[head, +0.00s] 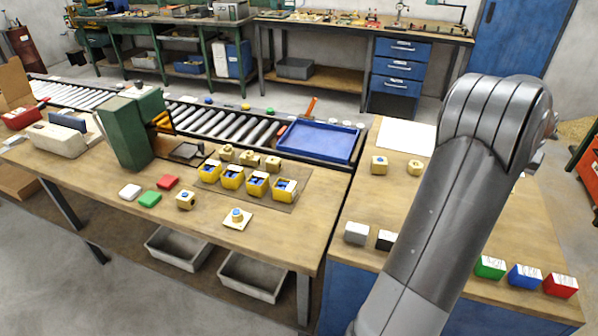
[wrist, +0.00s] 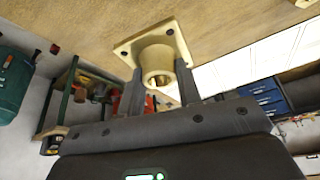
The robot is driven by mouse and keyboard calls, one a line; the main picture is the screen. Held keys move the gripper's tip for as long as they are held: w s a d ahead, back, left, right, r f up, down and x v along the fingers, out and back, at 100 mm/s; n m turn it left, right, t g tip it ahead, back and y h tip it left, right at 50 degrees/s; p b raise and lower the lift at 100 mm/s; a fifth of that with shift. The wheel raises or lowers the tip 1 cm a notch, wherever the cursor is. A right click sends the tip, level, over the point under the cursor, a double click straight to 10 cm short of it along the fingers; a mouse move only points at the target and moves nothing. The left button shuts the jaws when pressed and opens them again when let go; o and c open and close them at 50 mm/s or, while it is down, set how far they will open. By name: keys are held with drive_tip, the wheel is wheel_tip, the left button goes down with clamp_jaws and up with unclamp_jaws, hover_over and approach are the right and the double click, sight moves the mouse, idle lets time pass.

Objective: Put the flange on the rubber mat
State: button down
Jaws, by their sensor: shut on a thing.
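The flange (wrist: 160,52) is a brass-coloured square plate with corner holes and a round hollow hub. In the wrist view, my gripper (wrist: 160,90) has a finger on either side of the hub and is shut on it. The plate lies against or close to a brown surface (wrist: 60,20); I cannot tell whether they touch. In the head view my arm hides the gripper and the held flange. No rubber mat is clearly identifiable; a thin grey-brown sheet (head: 298,172) lies under the yellow bins on the left bench.
Several yellow bins (head: 232,179) and brass parts stand on the left bench, with a blue tray (head: 318,141) behind. A brass piece on a pale square plate (head: 237,219) is near its front edge. The right bench holds a white sheet (head: 407,135) and coloured blocks (head: 525,276).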

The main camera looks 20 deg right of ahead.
drive_tip(key=r, duration=0.4)
drive_tip(key=shift+w+a+r, duration=0.1)
drive_tip(key=shift+w+r, duration=0.1)
drive_tip(key=shift+w, duration=0.15)
drive_tip(key=w+a+n, duration=0.1)
drive_tip(key=w+a, duration=0.5)
drive_tip(key=w, duration=0.4)
drive_tip(key=w+a, duration=0.6)
drive_tip(key=w, duration=0.3)
drive_tip(key=w+a, duration=0.9)
drive_tip(key=a, duration=0.2)
drive_tip(key=w+a, duration=0.8)
drive_tip(key=a, duration=0.3)
wheel_tip(320, 180, down, 11)
drive_tip(key=shift+n, duration=0.4)
drive_tip(key=w+a+f, duration=0.3)
drive_tip(key=w+a, duration=0.1)
drive_tip(key=w+a+f, duration=0.4)
drive_tip(key=shift+w+f, duration=0.15)
drive_tip(key=shift+f, duration=0.1)
drive_tip(key=shift+w+a+f, duration=0.2)
drive_tip(key=shift+w+f, duration=0.05)
drive_tip(key=shift+f, duration=1.95)
drive_tip(key=shift+f, duration=0.1)
